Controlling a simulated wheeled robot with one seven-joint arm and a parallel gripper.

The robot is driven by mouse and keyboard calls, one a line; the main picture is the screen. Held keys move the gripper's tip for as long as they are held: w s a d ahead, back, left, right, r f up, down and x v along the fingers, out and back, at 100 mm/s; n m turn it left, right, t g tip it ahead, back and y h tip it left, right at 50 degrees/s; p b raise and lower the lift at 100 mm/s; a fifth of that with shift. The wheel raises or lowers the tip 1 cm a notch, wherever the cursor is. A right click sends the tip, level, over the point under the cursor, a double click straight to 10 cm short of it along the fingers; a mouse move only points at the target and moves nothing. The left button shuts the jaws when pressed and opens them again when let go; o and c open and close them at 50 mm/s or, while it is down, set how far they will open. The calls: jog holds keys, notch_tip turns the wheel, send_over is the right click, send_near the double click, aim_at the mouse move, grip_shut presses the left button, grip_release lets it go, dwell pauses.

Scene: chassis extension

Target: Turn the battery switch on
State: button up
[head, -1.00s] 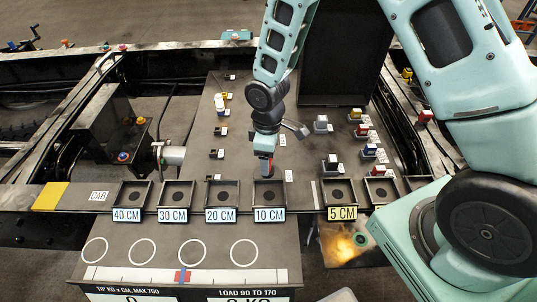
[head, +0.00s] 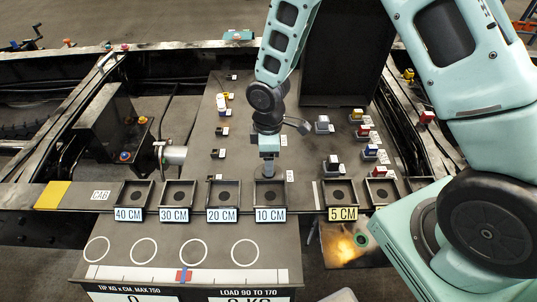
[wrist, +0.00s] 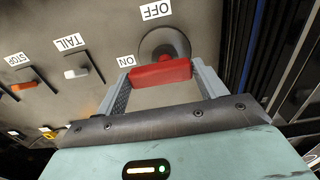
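The battery switch has a red handle (wrist: 160,73) on a round dark base (wrist: 166,42) in the wrist view. The handle lies roughly crosswise there, its left end close to the ON label (wrist: 126,60). The OFF label (wrist: 157,11) is above the base. My gripper (wrist: 161,80) has one finger at each end of the handle and appears shut on it. In the head view my gripper (head: 268,172) points down at the panel behind the 10 CM tray; it hides the switch there.
Tail (wrist: 76,73) and stop (wrist: 22,86) switches sit left in the wrist view. In the head view, small trays such as the 10 CM one (head: 270,205) line the front edge. Several small colored-capped parts, one blue-capped (head: 322,119), stand right of my gripper.

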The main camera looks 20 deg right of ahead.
jog(key=o, duration=0.3)
notch_tip(320, 180, up, 18)
jog(key=b, duration=0.1)
jog(key=shift+f, duration=0.25)
dwell(0.5)
